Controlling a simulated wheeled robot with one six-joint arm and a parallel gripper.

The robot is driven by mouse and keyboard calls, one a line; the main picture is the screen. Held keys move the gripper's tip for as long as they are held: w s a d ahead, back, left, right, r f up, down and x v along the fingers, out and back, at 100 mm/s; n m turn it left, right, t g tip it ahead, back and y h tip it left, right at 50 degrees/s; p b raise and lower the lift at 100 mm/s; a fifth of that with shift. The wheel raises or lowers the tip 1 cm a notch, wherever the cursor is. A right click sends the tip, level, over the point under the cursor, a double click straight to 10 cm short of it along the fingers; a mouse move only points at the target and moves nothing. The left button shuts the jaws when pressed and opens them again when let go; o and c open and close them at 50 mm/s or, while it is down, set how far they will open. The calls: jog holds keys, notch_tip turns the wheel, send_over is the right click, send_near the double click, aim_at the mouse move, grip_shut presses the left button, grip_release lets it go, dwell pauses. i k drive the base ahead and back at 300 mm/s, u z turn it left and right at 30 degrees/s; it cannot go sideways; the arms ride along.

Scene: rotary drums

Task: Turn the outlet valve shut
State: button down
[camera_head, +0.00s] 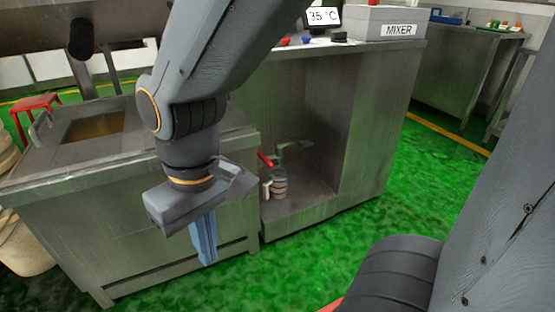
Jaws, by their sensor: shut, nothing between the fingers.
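My gripper (205,252) hangs in front of the metal tank on the left, its blue fingers together, pointing down and empty. What looks like the outlet valve is low in the open bay to its right, with a red lever handle (265,160) slanting down to the right. A grey pipe or fitting (294,151) sits beside the handle. A small banded cylinder (279,185) stands below it on the bay floor. My gripper is left of and apart from the handle. My wrist hides part of the tank front, and I cannot tell the valve's exact setting.
The tank (140,215) has an open top with brownish contents. The mixer cabinet (372,130) carries a MIXER box (384,22) and a 35 °C display (322,16). A red stool (35,103) stands at left. Green floor (420,190) is free at right.

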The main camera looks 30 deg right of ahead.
aim_at(259, 154)
jog(key=z, duration=0.4)
jog(key=k, duration=0.1)
jog(key=u, duration=0.6)
jog(key=i, duration=0.55)
jog(key=z, duration=0.8)
jog(key=i, duration=0.55)
jog(key=z, duration=0.55)
